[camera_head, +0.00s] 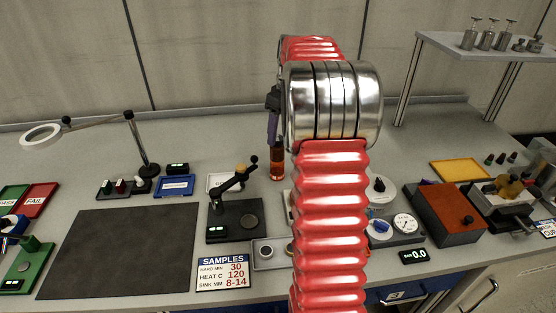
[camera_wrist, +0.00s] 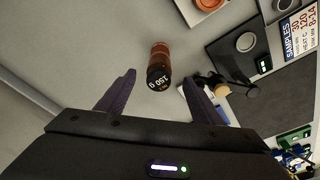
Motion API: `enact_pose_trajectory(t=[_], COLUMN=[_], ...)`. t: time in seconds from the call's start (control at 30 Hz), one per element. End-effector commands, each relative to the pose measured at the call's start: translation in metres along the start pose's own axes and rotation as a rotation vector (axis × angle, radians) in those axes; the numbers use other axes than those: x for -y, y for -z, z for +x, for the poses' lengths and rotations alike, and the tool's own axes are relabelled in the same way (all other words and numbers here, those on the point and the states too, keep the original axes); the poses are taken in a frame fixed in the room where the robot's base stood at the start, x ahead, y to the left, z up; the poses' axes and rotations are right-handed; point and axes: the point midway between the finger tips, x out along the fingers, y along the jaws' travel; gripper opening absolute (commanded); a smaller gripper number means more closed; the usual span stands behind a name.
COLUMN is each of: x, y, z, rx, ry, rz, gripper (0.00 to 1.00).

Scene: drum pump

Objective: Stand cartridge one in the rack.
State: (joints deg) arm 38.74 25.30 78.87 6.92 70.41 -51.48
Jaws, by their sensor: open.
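An amber-brown cylinder (camera_wrist: 159,65) with a black end marked 150 G shows in the wrist view; I cannot tell for certain whether it is cartridge one. It appears to be the amber cylinder (camera_head: 277,165) standing on the bench in the head view. My gripper (camera_wrist: 159,78) is open, with one dark finger on each side of this cylinder in the picture; contact is not visible. In the head view my gripper (camera_head: 273,115) is partly hidden by my arm, above the cylinder. I cannot clearly identify the rack; a grey block with a round socket (camera_head: 265,252) is partly covered by my arm.
A black stand with a lever (camera_head: 234,222) is close left of the cylinder. A dark mat (camera_head: 120,250) lies further left. Right of my arm are a dial gauge (camera_head: 404,224) and a red-brown box (camera_head: 450,212). A SAMPLES card (camera_head: 222,273) lies near the front.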

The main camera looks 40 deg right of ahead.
Motion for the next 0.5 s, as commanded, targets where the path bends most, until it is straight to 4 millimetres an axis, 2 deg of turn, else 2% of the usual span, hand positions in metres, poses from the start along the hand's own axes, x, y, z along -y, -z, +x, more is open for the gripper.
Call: enact_pose_trajectory(t=[0.3,0.5], x=[0.000,0.000], y=[0.000,0.000], z=[0.050,0.068], rx=[0.002,0.000], ry=[0.002,0.000], rz=[0.000,0.000], gripper=[0.60,0.60])
